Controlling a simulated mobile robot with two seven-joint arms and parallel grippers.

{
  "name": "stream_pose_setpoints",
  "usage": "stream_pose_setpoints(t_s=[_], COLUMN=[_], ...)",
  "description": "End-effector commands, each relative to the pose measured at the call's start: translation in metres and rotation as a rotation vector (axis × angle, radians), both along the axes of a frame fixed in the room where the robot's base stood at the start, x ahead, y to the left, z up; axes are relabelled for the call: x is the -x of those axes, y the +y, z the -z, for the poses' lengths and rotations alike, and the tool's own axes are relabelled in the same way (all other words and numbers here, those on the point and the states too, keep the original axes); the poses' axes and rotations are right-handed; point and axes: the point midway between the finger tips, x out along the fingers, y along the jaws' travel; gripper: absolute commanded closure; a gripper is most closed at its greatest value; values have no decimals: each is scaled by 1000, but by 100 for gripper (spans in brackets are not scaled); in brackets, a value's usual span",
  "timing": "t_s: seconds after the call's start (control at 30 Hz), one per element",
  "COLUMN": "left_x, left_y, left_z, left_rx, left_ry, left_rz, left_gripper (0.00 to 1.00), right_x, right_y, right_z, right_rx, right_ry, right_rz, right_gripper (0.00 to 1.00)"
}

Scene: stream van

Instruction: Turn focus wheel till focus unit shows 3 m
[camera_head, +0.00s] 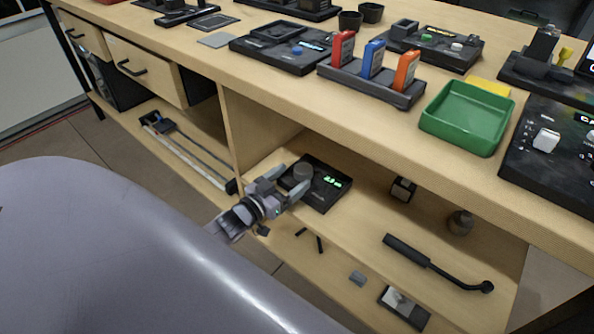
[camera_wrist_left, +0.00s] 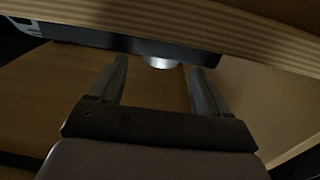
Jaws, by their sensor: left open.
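The focus unit (camera_head: 328,192) is a black box on the shelf under the table top. It has a lit green display (camera_head: 332,182), whose reading is too small to make out. Its focus wheel (camera_head: 303,171) is a round grey knob on the near left part of the unit. My left gripper (camera_head: 294,178) is open, reaching over the shelf with its fingers at the wheel. In the left wrist view, the pale wheel (camera_wrist_left: 161,62) shows between and just beyond the open fingertips (camera_wrist_left: 158,66); I cannot tell whether they touch it. My right gripper is not in view.
The table top edge (camera_head: 440,172) overhangs the shelf. On the shelf lie a black handle with a bent rod (camera_head: 430,262), small dark pieces (camera_head: 320,244) and a small tray-like device (camera_head: 404,308). A green tray (camera_head: 468,117) and red, blue and orange units stand above.

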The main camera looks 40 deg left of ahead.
Motion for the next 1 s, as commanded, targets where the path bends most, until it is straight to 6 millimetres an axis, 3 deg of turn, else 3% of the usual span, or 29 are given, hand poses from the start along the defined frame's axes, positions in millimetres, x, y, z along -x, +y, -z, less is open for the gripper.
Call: stream_pose_setpoints(t_s=[0.13, 0.3, 1.0], left_x=[20, 30, 32], left_y=[3, 4, 4], left_z=[-1, -1, 0], left_rx=[0, -1, -1], left_ry=[1, -1, -1], left_rz=[0, 0, 0], left_gripper=[23, 23, 23], right_x=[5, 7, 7], right_y=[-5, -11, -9], right_z=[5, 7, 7], right_rx=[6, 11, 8], right_ry=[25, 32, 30], right_rz=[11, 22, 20], right_gripper=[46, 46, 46])
